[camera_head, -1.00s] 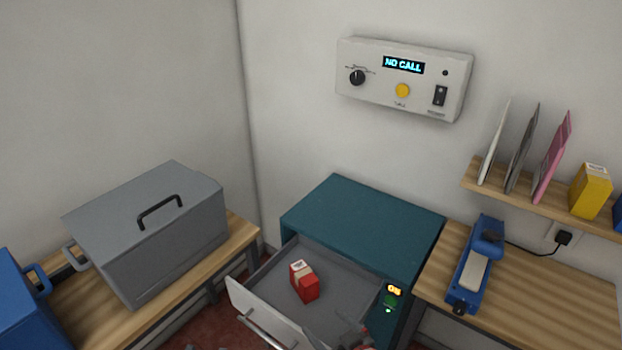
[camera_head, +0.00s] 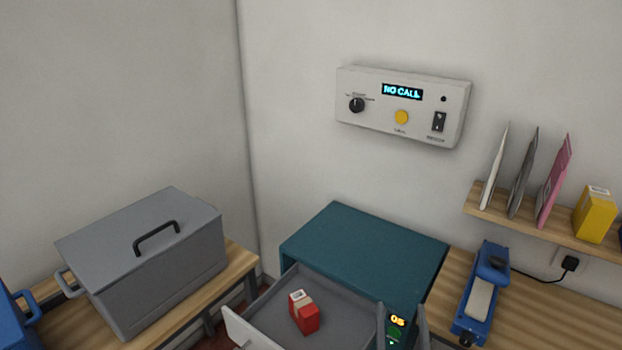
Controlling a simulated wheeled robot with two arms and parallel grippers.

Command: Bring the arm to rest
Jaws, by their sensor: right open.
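My right gripper (camera_head: 402,318) shows at the bottom edge, right of centre. The rest of my right arm is below the picture. A grey drawer (camera_head: 352,308) of the cabinet is pulled out. A red box (camera_head: 305,318) with a pale label lies in the drawer, left of my right gripper and apart from it. My left gripper is not in view.
A grey lidded bin (camera_head: 150,270) stands on the left bench. A blue device (camera_head: 482,300) sits on the right bench, below a shelf (camera_head: 540,230) with upright envelopes and a yellow box (camera_head: 594,215). A wall panel (camera_head: 402,105) reads "NO CALL". A small display (camera_head: 397,321) reads 05.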

